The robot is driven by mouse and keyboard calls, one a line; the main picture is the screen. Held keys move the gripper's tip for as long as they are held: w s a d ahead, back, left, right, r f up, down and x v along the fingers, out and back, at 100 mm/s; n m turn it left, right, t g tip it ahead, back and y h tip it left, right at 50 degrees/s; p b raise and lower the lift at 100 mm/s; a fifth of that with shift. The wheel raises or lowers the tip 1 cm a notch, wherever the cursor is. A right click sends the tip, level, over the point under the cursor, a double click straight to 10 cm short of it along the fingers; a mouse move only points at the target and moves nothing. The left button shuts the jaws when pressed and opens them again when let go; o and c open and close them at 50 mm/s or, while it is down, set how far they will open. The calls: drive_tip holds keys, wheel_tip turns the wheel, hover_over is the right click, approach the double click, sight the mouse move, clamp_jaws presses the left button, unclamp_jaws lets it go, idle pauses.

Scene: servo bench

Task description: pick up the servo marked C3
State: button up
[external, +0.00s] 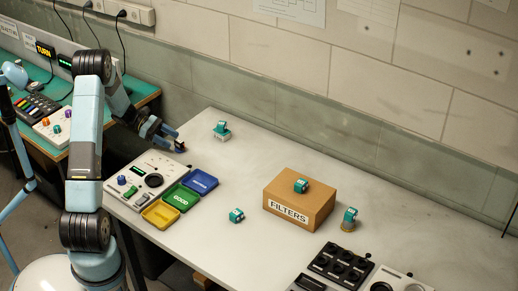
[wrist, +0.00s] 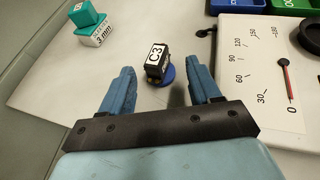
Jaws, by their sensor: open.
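The servo marked C3 (wrist: 157,61) is black with a white label and stands on a small blue disc (wrist: 166,76) in the wrist view. My gripper (wrist: 164,80) is open, with one blue finger on each side of the view and the servo beyond the fingertips, roughly between them. The servo appears apart from both fingers. In the external view my gripper (external: 173,138) is low over the bench's far left, and a small dark shape at its tips looks like the same servo (external: 180,146).
A teal servo (external: 221,127) sits on a pale block marked 3 mm (wrist: 101,34). A dial panel (wrist: 262,75) lies close on the right in the wrist view. Blue, green and yellow trays (external: 160,214), a FILTERS box (external: 300,203) and other teal servos (external: 237,215) stand farther off.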

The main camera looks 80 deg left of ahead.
sight(179, 144)
drive_tip(key=shift+x, duration=2.55)
drive_tip(key=shift+a, duration=0.15)
clamp_jaws()
